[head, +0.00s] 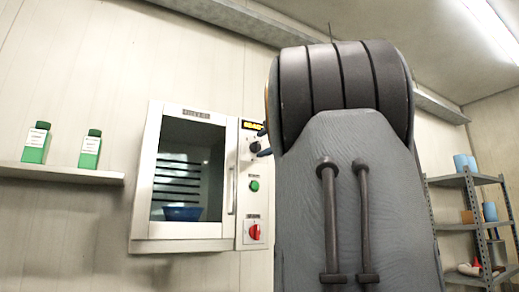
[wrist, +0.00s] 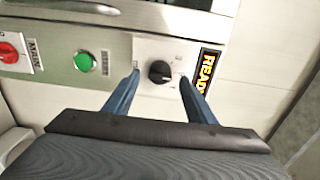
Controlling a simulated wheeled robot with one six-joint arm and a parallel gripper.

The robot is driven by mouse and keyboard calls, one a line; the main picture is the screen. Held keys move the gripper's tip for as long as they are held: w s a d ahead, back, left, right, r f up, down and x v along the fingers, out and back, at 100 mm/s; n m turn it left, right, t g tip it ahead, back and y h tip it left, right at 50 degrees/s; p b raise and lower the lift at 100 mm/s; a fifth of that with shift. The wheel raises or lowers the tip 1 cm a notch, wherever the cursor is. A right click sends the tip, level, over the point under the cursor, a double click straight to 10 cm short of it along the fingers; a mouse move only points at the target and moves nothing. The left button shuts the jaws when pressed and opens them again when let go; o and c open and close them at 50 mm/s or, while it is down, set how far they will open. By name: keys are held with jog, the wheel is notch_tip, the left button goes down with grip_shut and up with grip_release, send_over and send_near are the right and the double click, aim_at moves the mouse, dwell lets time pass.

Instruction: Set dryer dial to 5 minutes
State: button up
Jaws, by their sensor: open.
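The dryer (head: 184,180) is a white wall cabinet with a glass door, in the middle left of the head view. Its black dial (wrist: 160,72) sits on a pale plate in the wrist view, and partly shows in the head view (head: 254,147). My gripper (wrist: 159,75) is open, its two blue fingers on either side of the dial. I cannot tell whether they touch it. The small marks around the dial are too small to read. In the head view my arm hides most of the gripper.
A green button (wrist: 86,62), a red switch (wrist: 9,50) and a display (wrist: 208,72) reading READY share the panel. A blue bowl (head: 182,213) stands inside the dryer. Green bottles (head: 36,143) stand on a wall shelf (head: 75,173). A metal rack (head: 468,181) stands at right.

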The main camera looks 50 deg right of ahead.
jog(key=b+v, duration=0.1)
jog(key=v, duration=0.4)
jog(key=shift+s+a+b, duration=0.1)
jog(key=shift+s+b, duration=0.05)
jog(key=shift+b, duration=0.25)
